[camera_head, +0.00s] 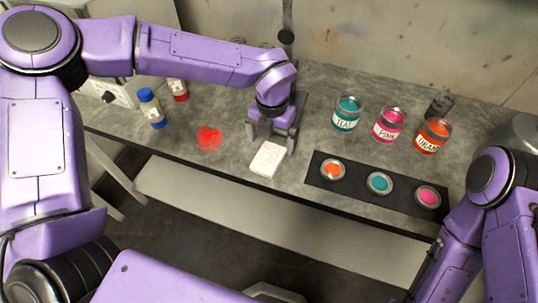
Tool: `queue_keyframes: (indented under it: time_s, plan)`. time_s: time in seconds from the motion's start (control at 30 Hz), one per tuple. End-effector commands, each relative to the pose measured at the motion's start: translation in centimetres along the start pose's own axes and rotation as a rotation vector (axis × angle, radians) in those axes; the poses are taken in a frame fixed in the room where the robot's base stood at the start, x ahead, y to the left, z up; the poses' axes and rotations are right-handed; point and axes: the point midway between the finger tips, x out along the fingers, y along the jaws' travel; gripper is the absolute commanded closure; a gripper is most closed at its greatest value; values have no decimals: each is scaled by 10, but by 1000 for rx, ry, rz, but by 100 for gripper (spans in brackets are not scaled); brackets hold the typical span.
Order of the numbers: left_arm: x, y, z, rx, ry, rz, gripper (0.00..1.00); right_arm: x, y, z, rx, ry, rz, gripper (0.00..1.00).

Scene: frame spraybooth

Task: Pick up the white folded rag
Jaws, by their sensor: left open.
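The white folded rag (267,160) lies flat on the grey bench near its front edge, in the middle of the head view. My left gripper (270,144) is open and points down at the rag's far side. Its fingers stand at either side of the rag's back end; I cannot tell whether they touch it. My right arm comes in at the lower right, and its fingertips cannot be made out.
A red splotch (209,139) and a blue-capped bottle (152,108) are left of the rag. A black strip (354,188) with small open lids lies to the right. Teal (346,114), pink (389,125) and orange (432,136) cans stand behind it.

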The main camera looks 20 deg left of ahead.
Motion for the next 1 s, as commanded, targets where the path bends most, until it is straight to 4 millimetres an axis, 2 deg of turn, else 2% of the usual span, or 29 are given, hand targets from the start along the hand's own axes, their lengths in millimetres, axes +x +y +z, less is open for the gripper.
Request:
queue_keyframes:
  time_s: [0.07,0.2,0.43,0.6,1.0]
  plan:
    - [12,-2,2,3,5,1,0,-10,1,-4,0,0,0,57]
    - [31,-3,2,4,1,1,0,-10,1,-4,0,1,0,57]
    - [34,-3,2,4,-1,1,0,-9,1,-4,0,0,0,57]
    - [34,-2,2,4,-1,1,55,-9,1,-4,0,0,0,57]
    - [27,-2,3,3,-2,0,58,-8,1,-4,0,0,0,57]
